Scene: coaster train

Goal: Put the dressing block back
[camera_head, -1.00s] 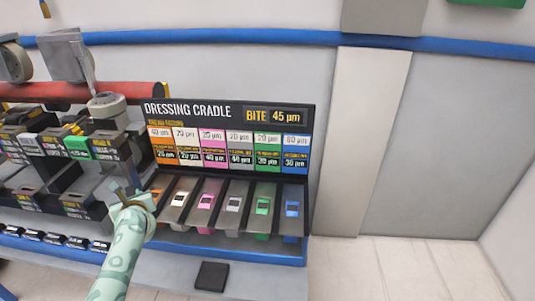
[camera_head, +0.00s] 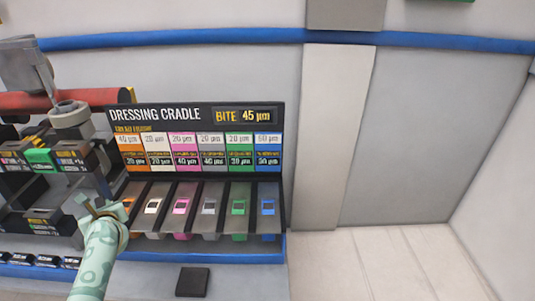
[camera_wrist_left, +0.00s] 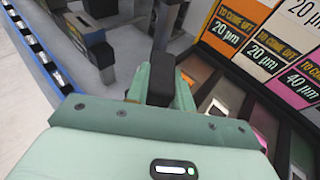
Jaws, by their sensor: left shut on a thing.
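My left gripper (camera_head: 99,208) is at the left end of the dressing cradle (camera_head: 205,257), beside its orange slot (camera_head: 128,204). In the left wrist view the left gripper (camera_wrist_left: 160,88) is shut on a dark block (camera_wrist_left: 161,82), which I take to be the dressing block. The block's far side is hidden. The cradle has a row of sloping slots with white, pink, grey, green and blue marks. Its sign (camera_head: 190,114) reads "DRESSING CRADLE" and "BITE 45 µm". My right gripper is not in view.
A black square pad (camera_head: 193,281) lies in front of the cradle. Dark holders with labelled blocks (camera_head: 40,158) and a grinding wheel part (camera_head: 70,113) stand to the left, close to my left arm. The floor (camera_head: 400,265) to the right is clear.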

